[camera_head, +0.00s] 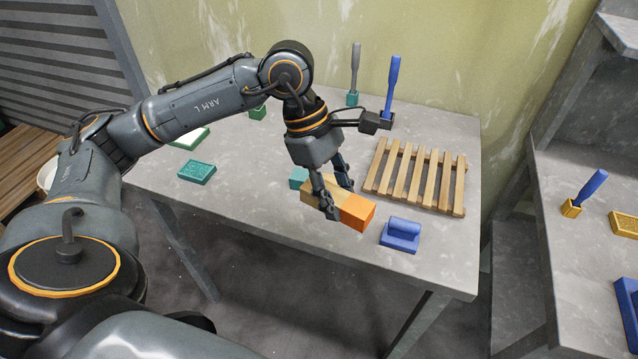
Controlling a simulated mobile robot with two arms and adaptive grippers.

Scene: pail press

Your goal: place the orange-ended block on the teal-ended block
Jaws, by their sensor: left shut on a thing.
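The orange-ended block (357,212) has a bright orange end and a pale wooden middle. My left gripper (341,199) is shut on its middle, with the fingers pointing down around it. The orange end faces front right. A teal end (298,178) of what looks like the teal-ended block shows just behind and left of the held block. The rest of that block is hidden by the held block and my fingers. I cannot tell whether the two blocks touch, or how high the held one is. My right gripper is out of view.
A wooden slatted pallet (416,177) lies right of the gripper on the grey table (255,210). A blue stamp-like piece (401,236) sits close to the held block's right. A teal pad (196,172) lies left. Blue (391,85) and grey (355,68) handled tools stand behind.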

